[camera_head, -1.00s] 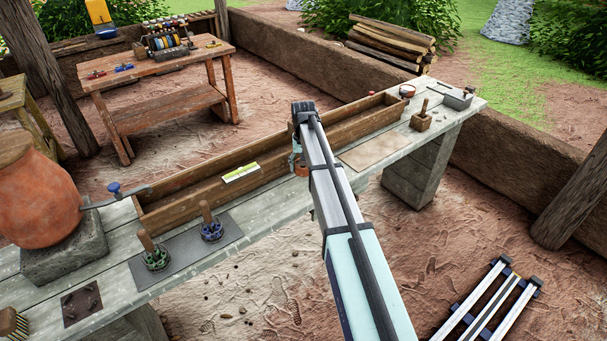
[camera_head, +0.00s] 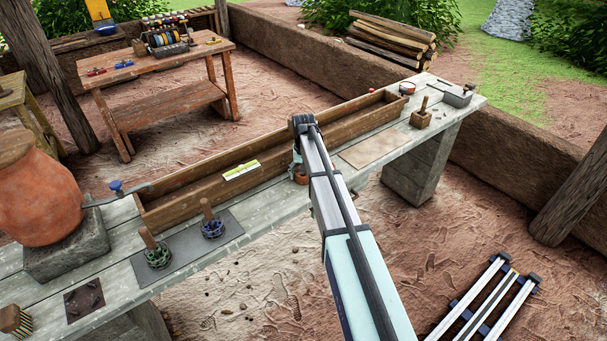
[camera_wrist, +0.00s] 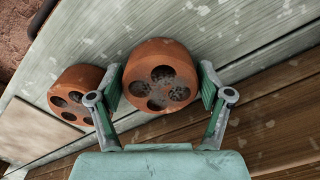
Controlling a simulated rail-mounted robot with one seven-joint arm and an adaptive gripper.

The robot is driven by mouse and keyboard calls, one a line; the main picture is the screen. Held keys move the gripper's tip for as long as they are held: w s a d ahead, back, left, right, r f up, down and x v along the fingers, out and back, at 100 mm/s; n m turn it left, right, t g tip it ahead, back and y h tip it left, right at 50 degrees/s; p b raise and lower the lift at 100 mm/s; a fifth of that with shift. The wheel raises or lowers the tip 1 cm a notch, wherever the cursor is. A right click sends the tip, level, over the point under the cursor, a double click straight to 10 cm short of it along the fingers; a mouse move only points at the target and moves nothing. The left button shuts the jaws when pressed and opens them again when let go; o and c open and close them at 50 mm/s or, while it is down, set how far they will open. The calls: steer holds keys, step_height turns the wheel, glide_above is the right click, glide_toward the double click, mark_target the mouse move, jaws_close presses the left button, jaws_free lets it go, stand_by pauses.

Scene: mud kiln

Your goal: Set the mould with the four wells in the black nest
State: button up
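Two round terracotta moulds lie on the grey plank bench in the wrist view: a larger one (camera_wrist: 162,82) between my fingers and another (camera_wrist: 76,96) outside the left finger. Both have several dark wells. My gripper (camera_wrist: 162,84) is open, with green pads on either side of the larger mould; any contact is hard to tell. In the head view, a bit of orange mould (camera_head: 300,177) shows beside my arm, mostly hidden. A dark square plate with small raised pieces (camera_head: 84,302) lies at the bench's near left; I cannot tell whether it is the black nest.
A long wooden trough (camera_head: 245,180) runs along the bench behind my gripper. A grey mat (camera_head: 187,248) carries green and blue handled tools. A clay jar (camera_head: 38,195) stands at left. A tan board (camera_head: 375,151) lies to the right.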

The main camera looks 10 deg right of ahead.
steer(key=shift+r, duration=0.15)
steer(key=shift+o, duration=0.3)
step_height(320, 180, up, 12)
steer(key=b, duration=0.3)
stand_by(0.5)
